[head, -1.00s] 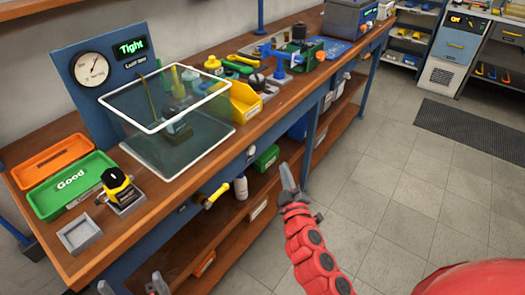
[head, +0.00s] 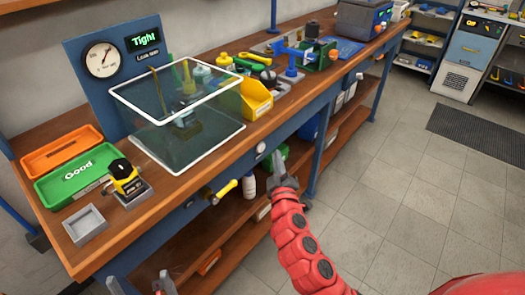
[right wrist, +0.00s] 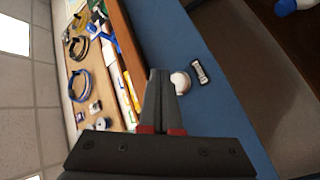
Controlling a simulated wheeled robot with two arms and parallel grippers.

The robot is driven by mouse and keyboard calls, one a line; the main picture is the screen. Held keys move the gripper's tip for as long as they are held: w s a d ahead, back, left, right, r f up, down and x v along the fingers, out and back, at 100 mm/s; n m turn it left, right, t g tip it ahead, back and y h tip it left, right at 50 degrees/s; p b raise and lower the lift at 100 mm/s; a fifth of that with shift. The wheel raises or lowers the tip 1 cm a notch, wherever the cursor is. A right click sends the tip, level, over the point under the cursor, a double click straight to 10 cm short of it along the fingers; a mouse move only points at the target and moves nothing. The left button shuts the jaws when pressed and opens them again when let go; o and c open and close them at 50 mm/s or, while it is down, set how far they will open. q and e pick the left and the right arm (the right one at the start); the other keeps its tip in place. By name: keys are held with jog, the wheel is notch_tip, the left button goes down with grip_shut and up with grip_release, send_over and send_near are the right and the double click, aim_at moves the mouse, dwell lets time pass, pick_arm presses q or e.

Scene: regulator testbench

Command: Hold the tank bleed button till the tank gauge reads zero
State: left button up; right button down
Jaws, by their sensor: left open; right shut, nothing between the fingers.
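A round white button (head: 261,147) sits on the blue front rail of the workbench. It also shows in the right wrist view (right wrist: 180,82), beside a small dark-framed label (right wrist: 201,71) too small to read. My right gripper (head: 279,158) is shut and empty, just right of the button in the head view. In the wrist view its fingertips (right wrist: 159,74) are close beside the button; I cannot tell whether they touch. A round white-faced gauge (head: 101,60) stands on the blue back panel, its needle pointing up and right. My left gripper (head: 138,284) is open at the lower left.
A clear box with a white rim (head: 184,143) stands on the bench. A yellow-handled valve (head: 225,189) sticks out of the bench front. A green display reading "Tight" (head: 143,40) is beside the gauge. Orange and green trays (head: 80,176) lie left.

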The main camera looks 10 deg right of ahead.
aim_at(261, 148)
jog(key=shift+w+a+b, duration=0.35)
jog(key=shift+w+a, duration=0.35)
jog(key=shift+w, duration=0.2)
jog(key=shift+w, duration=0.1)
dwell(1.4)
jog(key=shift+w+a, duration=0.25)
jog(key=shift+w+a+b, duration=0.3)
jog(key=shift+w+b, duration=0.05)
jog(key=shift+b, duration=0.15)
dwell(1.9)
dwell(0.9)
jog(key=shift+s+d, duration=0.55)
jog(key=shift+s, duration=0.15)
